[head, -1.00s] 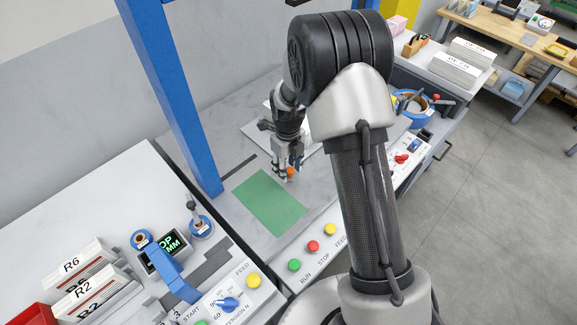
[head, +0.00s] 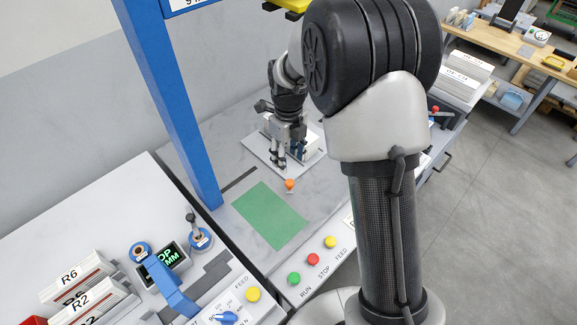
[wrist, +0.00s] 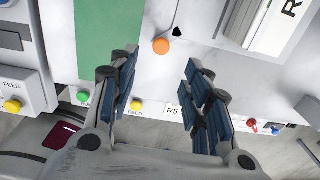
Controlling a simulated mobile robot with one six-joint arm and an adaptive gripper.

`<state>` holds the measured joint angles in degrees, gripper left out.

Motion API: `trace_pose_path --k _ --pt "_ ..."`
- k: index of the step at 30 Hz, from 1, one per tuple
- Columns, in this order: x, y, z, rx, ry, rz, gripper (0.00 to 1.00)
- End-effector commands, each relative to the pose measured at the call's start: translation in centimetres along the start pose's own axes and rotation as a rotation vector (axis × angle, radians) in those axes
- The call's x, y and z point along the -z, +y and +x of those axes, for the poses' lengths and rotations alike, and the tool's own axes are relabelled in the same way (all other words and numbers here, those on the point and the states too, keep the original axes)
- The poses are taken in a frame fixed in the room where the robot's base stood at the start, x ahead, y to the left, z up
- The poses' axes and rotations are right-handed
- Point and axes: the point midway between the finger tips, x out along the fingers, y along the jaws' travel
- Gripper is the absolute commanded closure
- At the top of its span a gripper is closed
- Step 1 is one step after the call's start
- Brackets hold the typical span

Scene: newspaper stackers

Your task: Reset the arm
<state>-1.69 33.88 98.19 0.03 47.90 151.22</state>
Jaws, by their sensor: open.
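My gripper (head: 281,163) hangs over the grey bench, above the near side of a pale plate (head: 257,154). It is open, with nothing between its fingers; its two blue-padded fingers show apart in the wrist view (wrist: 165,95). My arm rises in the right half of the head view and hides part of the bench behind it. A small orange knob (head: 290,184) stands on the bench just nearer than the gripper, and it also shows in the wrist view (wrist: 161,46).
A green mat (head: 268,215) lies on the bench. A blue post (head: 170,100) stands to the left. A white stack (head: 305,148) sits behind the gripper on the plate. Red, green and yellow buttons (head: 313,259) line the front edge. Bundles (head: 85,290) stand at lower left.

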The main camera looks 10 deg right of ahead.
Motion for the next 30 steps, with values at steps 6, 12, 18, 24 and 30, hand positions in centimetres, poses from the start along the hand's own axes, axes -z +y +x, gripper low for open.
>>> trace_pose_path --k 6,12,18,24,30 --pt "0.0 0.0 -1.2 0.000 0.000 0.000 0.56" --pt "0.0 0.0 -1.2 0.000 0.000 0.000 0.56" --pt "0.0 0.0 -1.2 0.000 0.000 0.000 0.56" --pt "0.6 0.3 -2.9 0.010 -0.016 -0.089 0.56" --pt "4.1 1.9 -9.5 0.066 -0.068 -0.516 0.56"
